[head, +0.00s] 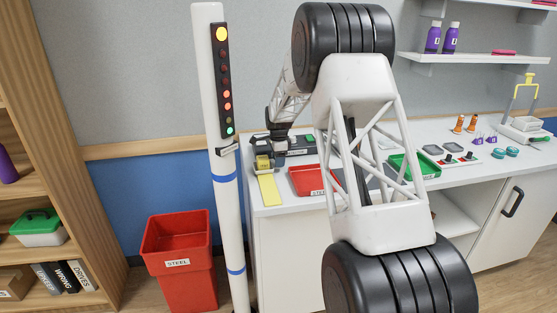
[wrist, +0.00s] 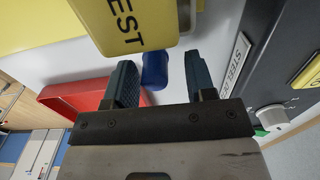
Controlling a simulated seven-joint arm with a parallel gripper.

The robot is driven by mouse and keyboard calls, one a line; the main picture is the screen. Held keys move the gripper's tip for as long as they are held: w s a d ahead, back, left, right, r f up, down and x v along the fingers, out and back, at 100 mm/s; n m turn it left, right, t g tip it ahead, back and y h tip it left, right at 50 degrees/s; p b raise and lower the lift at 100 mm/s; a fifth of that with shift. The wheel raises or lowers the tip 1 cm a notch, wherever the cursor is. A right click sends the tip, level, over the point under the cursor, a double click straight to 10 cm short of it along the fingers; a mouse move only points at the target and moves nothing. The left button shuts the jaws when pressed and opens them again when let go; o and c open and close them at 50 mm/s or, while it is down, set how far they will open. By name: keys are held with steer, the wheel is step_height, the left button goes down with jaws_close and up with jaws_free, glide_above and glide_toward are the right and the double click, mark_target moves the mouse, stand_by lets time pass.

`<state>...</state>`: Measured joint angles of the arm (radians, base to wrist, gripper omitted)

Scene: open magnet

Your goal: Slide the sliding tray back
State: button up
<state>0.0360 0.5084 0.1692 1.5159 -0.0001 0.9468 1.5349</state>
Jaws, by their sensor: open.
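My gripper (head: 272,146) is at the left end of the white counter, above a yellow piece (head: 263,163). In the wrist view my gripper (wrist: 161,82) is open, its two dark fingers apart. A small blue part (wrist: 154,70) shows between the fingers; I cannot tell whether they touch it. Just beyond the fingertips is a yellow block marked "TEST" (wrist: 120,22). A flat yellow strip (head: 268,190) runs toward the counter's front edge. I cannot tell for sure which yellow part is the sliding tray.
A dark device (head: 300,145) with a green button stands behind; its "STEEL" label (wrist: 236,60) and knob (wrist: 271,117) show close to the right finger. A red tray (head: 305,181) lies right of the strip. A white post (head: 229,220) and red bin (head: 180,255) stand left.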

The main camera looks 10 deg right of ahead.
steer(key=shift+r, duration=3.9)
steer(key=shift+s+r, duration=0.4)
steer(key=s+a+r+n+t, duration=0.1)
steer(key=s+r+n, duration=0.5)
steer(key=s, duration=1)
steer(key=s+a+r+n, duration=0.1)
steer(key=s+r+n, duration=0.2)
steer(key=s+r, duration=0.95)
steer(key=s+f+n, duration=0.2)
steer(key=s+n, duration=0.1)
steer(key=s, duration=0.9)
steer(key=s+f+n+t, duration=0.1)
steer(key=s+f+n, duration=0.2)
steer(key=s, duration=0.9)
steer(key=s+a+f+n, duration=0.1)
steer(key=s+f+n, duration=0.1)
steer(key=s, duration=1)
steer(key=shift+f+n+t, duration=0.3)
steer(key=shift+f+n, duration=0.1)
steer(key=shift+f, duration=0.2)
